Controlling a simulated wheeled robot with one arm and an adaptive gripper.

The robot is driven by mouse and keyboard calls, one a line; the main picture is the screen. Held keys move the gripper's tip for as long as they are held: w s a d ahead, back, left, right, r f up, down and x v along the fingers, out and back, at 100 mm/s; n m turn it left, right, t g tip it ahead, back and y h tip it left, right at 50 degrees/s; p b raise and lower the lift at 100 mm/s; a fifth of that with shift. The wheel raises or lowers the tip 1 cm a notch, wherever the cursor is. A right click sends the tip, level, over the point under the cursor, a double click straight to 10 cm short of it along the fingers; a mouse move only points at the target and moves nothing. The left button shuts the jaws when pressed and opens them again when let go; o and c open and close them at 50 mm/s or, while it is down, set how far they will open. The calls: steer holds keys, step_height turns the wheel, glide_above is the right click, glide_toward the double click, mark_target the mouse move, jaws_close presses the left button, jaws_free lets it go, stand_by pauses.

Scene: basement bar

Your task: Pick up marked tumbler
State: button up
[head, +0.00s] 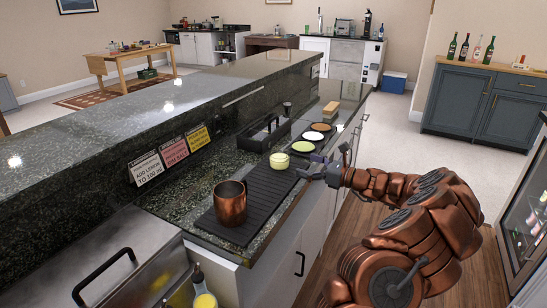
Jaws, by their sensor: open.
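A small tumbler (279,160) with pale yellow-green contents stands upright on the far end of a black ribbed mat on the dark stone counter. No mark on it can be made out at this size. A larger copper mug (230,203) with a handle stands on the near part of the mat. I cannot tell from this view which vessel is the marked one. My gripper (310,167) reaches in from the right over the counter's edge. It is open, just right of the small tumbler and apart from it, with nothing visible between its fingers.
Small round dishes (314,136) line the counter behind my gripper, near a black caddy (264,133) and a tan block (331,109). Signs (172,151) lean on the raised bar ledge. The black mat (262,196) is bare between mug and tumbler.

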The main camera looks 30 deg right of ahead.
mark_target(289, 159)
steer(key=x, duration=0.8)
steer(key=shift+s+r+p, duration=0.1)
steer(key=shift+r+p, duration=0.05)
steer(key=shift+p, duration=0.2)
steer(key=c, duration=1.5)
